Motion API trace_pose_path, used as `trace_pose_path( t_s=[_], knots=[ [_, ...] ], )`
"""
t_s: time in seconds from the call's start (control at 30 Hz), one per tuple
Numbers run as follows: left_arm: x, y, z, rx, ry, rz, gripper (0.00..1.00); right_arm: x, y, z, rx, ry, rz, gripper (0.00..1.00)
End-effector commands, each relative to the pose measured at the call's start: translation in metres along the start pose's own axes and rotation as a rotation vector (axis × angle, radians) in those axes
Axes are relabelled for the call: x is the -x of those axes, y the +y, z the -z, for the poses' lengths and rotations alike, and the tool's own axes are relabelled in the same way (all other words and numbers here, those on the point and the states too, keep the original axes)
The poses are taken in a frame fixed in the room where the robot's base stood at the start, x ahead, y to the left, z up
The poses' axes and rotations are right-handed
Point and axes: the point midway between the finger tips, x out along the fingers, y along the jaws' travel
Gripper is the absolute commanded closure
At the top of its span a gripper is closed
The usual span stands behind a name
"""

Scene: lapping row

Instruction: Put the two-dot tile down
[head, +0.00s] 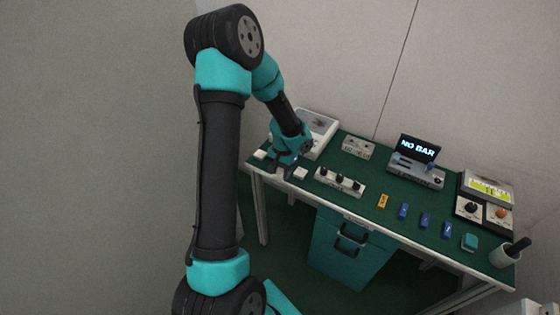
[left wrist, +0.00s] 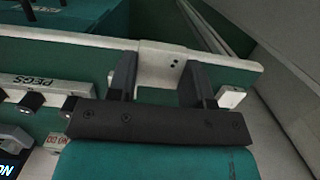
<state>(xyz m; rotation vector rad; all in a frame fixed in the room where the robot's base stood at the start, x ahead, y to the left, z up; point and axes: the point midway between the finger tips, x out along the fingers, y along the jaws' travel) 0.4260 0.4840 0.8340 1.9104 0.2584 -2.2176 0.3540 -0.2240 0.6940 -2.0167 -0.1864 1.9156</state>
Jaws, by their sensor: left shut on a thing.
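My left gripper (head: 281,172) is at the left part of the green bench, near its front edge. In the left wrist view its two dark fingers (left wrist: 160,92) are shut on the two-dot tile (left wrist: 160,65), a white piece with two small dark dots. The tile lies across the line of the bench's front edge in that view; whether it touches the bench I cannot tell. One white tile (head: 260,155) is left of the gripper and another white tile (head: 300,173) is just right of it. A white tile also shows beside the right finger (left wrist: 231,97). My right gripper is not seen.
A white device (head: 318,133) stands behind the gripper. An orange piece (head: 383,201) and several blue pieces (head: 425,221) lie further right.

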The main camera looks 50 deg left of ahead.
Motion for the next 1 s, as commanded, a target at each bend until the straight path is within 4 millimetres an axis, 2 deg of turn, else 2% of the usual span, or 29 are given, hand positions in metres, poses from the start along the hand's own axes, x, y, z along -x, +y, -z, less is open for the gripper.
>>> trace_pose_path(
  t_s=[0.2, 0.4, 0.93, 1.0],
  knots=[
    [0.001, -0.025, 0.039, 0.002, 0.001, 0.000, 0.79, 0.000, 0.000, 0.000, 0.000, 0.000, 0.000, 0.57],
    [0.002, -0.043, 0.067, 0.001, 0.000, 0.000, 0.79, 0.000, 0.000, 0.000, 0.000, 0.000, 0.000, 0.57],
    [0.003, -0.051, 0.078, -0.001, 0.000, 0.000, 0.79, 0.000, 0.000, 0.000, 0.000, 0.000, 0.000, 0.57],
    [-0.006, -0.051, 0.079, -0.002, -0.004, -0.001, 0.79, 0.000, 0.000, 0.000, 0.000, 0.000, 0.000, 0.57]
  ],
)
